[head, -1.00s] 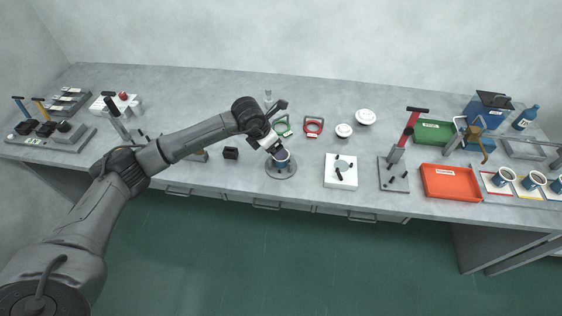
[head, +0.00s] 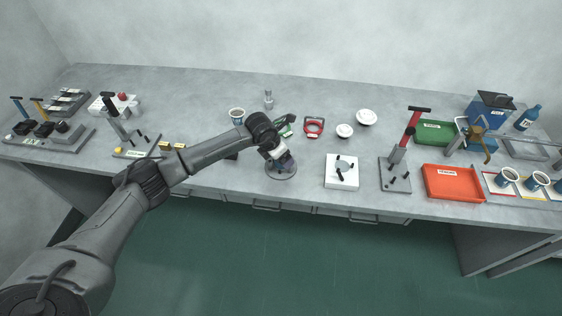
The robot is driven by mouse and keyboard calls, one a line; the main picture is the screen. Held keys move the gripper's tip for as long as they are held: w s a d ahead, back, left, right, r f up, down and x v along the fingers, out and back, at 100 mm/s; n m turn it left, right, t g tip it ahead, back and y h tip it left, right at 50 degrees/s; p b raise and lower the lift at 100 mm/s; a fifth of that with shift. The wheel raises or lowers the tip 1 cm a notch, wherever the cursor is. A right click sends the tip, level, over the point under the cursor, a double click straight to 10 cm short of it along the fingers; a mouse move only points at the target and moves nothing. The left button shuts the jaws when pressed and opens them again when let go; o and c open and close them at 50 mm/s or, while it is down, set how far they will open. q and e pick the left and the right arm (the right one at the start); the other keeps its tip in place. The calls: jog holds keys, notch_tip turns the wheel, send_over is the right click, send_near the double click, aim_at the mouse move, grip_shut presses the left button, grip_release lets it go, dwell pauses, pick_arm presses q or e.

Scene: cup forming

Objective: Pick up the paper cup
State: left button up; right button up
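A small blue paper cup (head: 286,166) is at the round grey base near the table's front edge, in the middle of the head view. My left gripper (head: 281,162) is down over it and hides most of it. Whether its fingers are open or shut, and whether they touch the cup, is too small and covered to tell. Another cup (head: 237,113) with a pale rim stands further back, left of my wrist. My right gripper is not in view.
Right of the round base (head: 279,174) are a white block with black pins (head: 341,171) and a red-handled press (head: 404,142). A green tray (head: 434,132), an orange tray (head: 452,182) and several filled cups (head: 509,175) stand further right. A red ring holder (head: 314,126) is behind.

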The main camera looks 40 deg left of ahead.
pick_arm(q)
jog(key=shift+c, duration=0.5)
jog(key=c, duration=0.9)
jog(key=shift+r, duration=0.1)
